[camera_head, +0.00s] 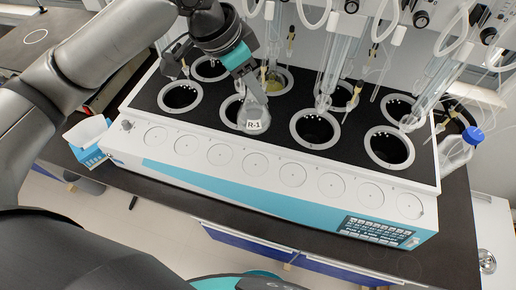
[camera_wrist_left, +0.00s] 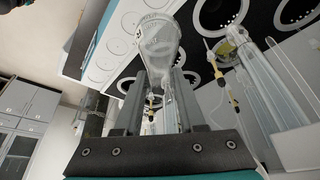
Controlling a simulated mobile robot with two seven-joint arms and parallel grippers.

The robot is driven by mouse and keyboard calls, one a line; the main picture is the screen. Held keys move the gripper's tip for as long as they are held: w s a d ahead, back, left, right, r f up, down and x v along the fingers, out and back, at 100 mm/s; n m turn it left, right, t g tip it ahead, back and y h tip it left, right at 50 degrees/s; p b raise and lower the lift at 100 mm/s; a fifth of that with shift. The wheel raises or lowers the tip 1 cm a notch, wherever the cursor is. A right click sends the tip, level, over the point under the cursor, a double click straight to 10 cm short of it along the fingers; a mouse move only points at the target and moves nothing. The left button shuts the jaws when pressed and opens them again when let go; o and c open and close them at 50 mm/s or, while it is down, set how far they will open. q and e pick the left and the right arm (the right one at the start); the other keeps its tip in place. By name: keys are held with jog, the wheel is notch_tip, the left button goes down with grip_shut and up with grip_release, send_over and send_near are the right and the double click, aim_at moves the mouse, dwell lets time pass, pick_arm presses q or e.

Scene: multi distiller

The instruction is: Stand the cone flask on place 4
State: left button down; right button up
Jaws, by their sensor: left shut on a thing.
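The cone flask (camera_head: 254,112) is clear glass with a white label reading R-1. My left gripper (camera_head: 246,80) is shut on it from above. The flask hangs in front of a ringed well in the distiller's black top; I cannot tell its exact height above it. In the left wrist view the flask (camera_wrist_left: 160,38) extends beyond the two fingers of the gripper (camera_wrist_left: 160,85), its wide base away from me. The distiller (camera_head: 170,158) has round wells and a row of pale discs along its white front ledge. Place numbers are too small to read. My right gripper is out of view.
Glass tubes (camera_head: 335,70) and hoses rise over the back wells. A flask with yellowish liquid (camera_head: 270,78) stands in a back well. A blue-capped bottle (camera_head: 458,148) is at the right. A white and blue device (camera_head: 87,137) is at the left. The front ledge looks clear.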

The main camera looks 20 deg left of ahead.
pick_arm(q)
jog(key=shift+w+f, duration=0.1)
jog(key=shift+f, duration=0.05)
notch_tip(320, 180, down, 19)
jog(key=b, duration=0.1)
dwell(0.4)
jog(key=shift+d+f, duration=0.1)
jog(key=shift+f, duration=0.1)
jog(key=c, duration=0.5)
grip_release()
